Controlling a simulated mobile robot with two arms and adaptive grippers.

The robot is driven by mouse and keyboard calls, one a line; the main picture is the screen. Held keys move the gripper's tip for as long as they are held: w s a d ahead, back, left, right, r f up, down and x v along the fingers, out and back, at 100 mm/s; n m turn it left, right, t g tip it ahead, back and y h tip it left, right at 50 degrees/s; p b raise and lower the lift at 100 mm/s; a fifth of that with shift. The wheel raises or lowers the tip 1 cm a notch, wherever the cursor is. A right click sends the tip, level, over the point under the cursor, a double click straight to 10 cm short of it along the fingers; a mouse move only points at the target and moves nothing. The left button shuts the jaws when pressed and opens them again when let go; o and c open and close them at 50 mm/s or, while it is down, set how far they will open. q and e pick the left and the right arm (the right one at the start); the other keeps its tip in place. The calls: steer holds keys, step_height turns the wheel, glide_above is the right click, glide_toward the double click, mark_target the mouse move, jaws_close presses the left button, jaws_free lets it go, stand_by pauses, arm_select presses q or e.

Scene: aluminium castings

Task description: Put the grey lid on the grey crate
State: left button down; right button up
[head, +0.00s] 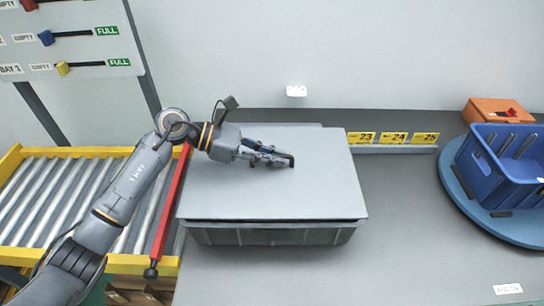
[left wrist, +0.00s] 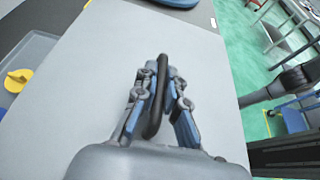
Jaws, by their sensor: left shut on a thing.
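The grey lid (head: 300,190) is a flat light-grey panel with a dark bar handle (left wrist: 158,90) in its middle. It lies over the grey crate (head: 270,236), whose front wall and dark front rim show below the lid's front edge. The lid looks about level and covers the crate's opening. I cannot tell whether it rests on the rim or hangs just above it. My left gripper (head: 271,158) is shut on the handle, which also stands between its fingers in the left wrist view (left wrist: 160,98). My right gripper is not in view.
A roller conveyor (head: 55,195) with a yellow frame and a red bar (head: 168,215) lies left of the crate. A blue crate (head: 503,165) stands on a blue round turntable (head: 470,200) at right, with an orange box (head: 484,108) behind. The grey worktop (head: 405,245) between is clear.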

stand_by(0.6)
arm_select(q)
steer(key=shift+b, duration=0.45)
steer(key=shift+f+b, duration=1.05)
steer(key=shift+b, duration=0.1)
steer(key=c, duration=1.3)
jaws_free()
steer(key=shift+c, duration=0.2)
steer(key=shift+a, duration=0.1)
steer(key=v, duration=1.2)
